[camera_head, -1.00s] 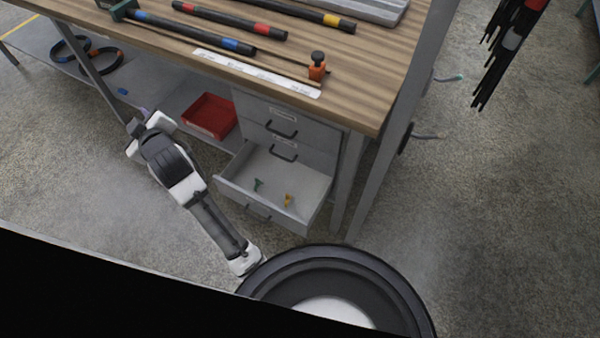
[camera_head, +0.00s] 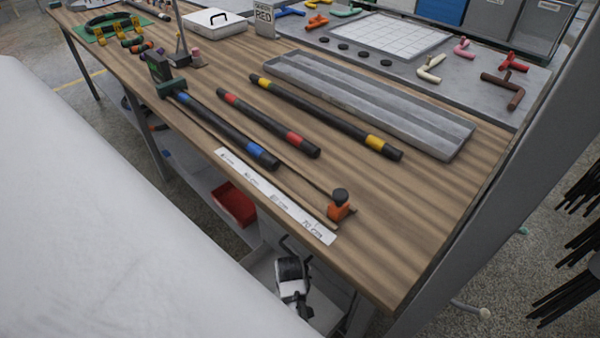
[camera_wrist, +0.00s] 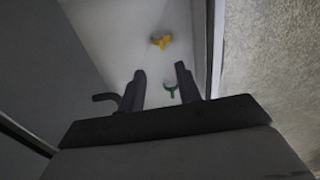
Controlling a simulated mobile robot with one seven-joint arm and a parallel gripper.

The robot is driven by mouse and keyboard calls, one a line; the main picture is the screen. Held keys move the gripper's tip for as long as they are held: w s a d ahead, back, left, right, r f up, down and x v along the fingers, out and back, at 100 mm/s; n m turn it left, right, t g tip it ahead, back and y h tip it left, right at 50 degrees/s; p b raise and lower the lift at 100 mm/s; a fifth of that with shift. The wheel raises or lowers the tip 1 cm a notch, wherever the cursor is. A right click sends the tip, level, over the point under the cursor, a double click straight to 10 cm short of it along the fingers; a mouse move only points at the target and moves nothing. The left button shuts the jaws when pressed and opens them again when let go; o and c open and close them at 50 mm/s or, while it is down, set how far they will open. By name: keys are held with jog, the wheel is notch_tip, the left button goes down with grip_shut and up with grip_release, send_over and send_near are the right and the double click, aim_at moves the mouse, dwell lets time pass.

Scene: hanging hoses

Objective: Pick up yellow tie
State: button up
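The yellow tie (camera_wrist: 161,41) lies in the open drawer (camera_wrist: 115,30), in the upper middle of the wrist view. The green tie (camera_wrist: 171,91) lies nearer, between and just below my fingers in that picture. My gripper (camera_wrist: 160,68) is open, with two dark fingers apart and nothing held; the yellow tie shows beyond its fingertips. In the head view, a white and black part of my arm is over the drawer (camera_head: 326,312) at the bottom. The ties do not show there.
The workbench (camera_head: 400,235) overhangs the drawer, with a metal leg to the right. A dark drawer handle (camera_wrist: 105,97) shows left of my fingers. A red bin (camera_head: 234,203) sits on the lower shelf.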

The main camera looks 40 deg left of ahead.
notch_tip(320, 180, down, 13)
jog(key=shift+s+a+r+b, duration=0.1)
jog(key=shift+s+b, duration=0.05)
jog(key=shift+b, duration=0.25)
grip_shut()
